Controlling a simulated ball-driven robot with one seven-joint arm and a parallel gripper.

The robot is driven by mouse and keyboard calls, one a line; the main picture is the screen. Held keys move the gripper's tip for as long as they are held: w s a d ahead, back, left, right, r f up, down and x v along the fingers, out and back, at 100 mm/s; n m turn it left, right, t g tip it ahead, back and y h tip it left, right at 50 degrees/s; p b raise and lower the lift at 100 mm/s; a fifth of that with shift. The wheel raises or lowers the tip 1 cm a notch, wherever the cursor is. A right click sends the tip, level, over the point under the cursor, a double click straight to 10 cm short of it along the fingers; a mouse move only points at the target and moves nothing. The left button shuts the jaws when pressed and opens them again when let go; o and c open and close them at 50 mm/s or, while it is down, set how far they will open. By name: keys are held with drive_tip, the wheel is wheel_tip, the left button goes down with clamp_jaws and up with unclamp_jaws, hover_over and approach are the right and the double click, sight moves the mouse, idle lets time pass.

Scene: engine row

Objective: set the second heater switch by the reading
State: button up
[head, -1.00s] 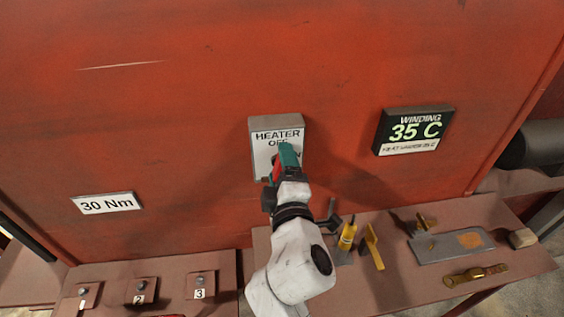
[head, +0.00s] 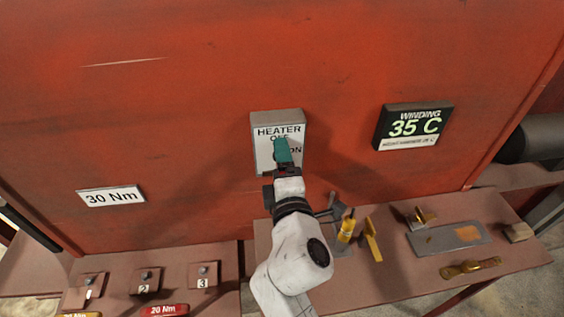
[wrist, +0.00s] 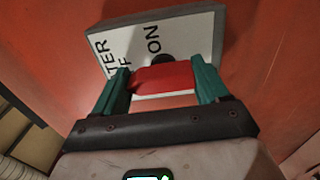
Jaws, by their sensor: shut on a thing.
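The heater switch is a grey box with a white plate (head: 263,155) on the red wall, lettered HEATER, OFF and ON. My gripper (head: 281,145) with teal fingers is at the middle of the plate and hides the lever in the head view. In the wrist view the fingers (wrist: 165,85) are shut on the red lever (wrist: 165,78), with ON visible beyond it and OFF partly hidden by a finger. Which mark the lever points to, I cannot tell. The display (head: 413,127) to the right reads WINDING 35 C; its small lower line is too blurred to read surely.
A 30 Nm sign (head: 111,196) is on the wall at left. Below are blocks numbered 2 (head: 145,281) and 3 (head: 204,275), and a red 20 Nm tag (head: 164,310).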

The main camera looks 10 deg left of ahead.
drive_tip(key=o, duration=1.1)
drive_tip(key=shift+c, duration=0.2)
drive_tip(key=b+v, duration=0.1)
drive_tip(key=v, duration=1)
drive_tip(key=shift+w, duration=0.15)
